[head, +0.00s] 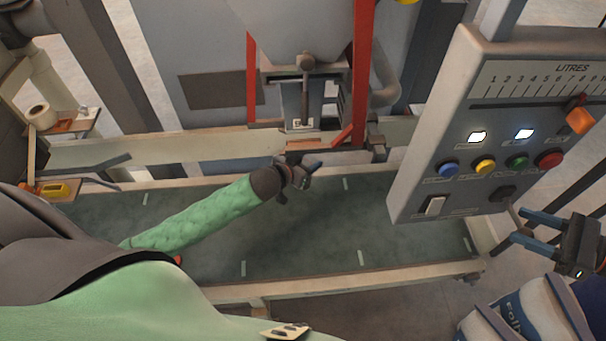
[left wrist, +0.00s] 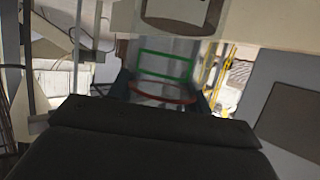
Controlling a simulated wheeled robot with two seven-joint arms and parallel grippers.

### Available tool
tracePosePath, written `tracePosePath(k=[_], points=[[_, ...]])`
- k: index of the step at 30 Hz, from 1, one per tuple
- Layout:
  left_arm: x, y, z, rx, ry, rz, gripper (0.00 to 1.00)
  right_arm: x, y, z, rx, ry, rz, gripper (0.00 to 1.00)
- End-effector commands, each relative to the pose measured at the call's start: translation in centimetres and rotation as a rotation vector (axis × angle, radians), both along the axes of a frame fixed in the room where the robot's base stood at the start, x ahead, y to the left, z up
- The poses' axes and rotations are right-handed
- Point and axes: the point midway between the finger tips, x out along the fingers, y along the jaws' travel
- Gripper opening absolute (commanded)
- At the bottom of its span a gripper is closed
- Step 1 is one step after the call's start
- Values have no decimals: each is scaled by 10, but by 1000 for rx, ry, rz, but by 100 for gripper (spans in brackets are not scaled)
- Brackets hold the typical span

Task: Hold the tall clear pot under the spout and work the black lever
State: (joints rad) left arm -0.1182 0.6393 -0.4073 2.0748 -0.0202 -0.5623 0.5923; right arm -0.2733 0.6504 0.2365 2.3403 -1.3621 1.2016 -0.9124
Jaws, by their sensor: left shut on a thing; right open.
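My left gripper (head: 301,172) is at the end of the green-sleeved arm, below the spout in the picture. In the left wrist view, its dark fingers close on a see-through thing with a green outline and a reddish ring, which looks like the clear pot (left wrist: 165,66). In the head view the pot is hard to make out. The grey spout (head: 299,103) hangs under the hopper between red posts. A dark grey lever with a round knob (head: 307,63) stands in front of it. My right gripper (head: 545,232) is open and empty at the right, below the control panel.
A grey control panel (head: 420,180) with a litres scale, coloured buttons and an orange slider (head: 580,120) stands at the right. A dark green bed (head: 310,235) with pale rails lies below the spout, mostly clear. A printed sack (head: 530,310) is at the lower right.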

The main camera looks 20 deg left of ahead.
Motion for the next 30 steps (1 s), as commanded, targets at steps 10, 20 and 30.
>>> tracePosePath(k=[10, 20, 30], points=[[0, 0, -2, 0, 0, 0, 26, 0, -1, -5, -3, 5, 0, 51], [0, 0, -3, 0, 0, 0, 26, -27, -15, 0, -4, 7, -2, 51], [0, 0, -3, 0, 0, 0, 26, -63, -33, 9, -3, 7, -1, 51]])
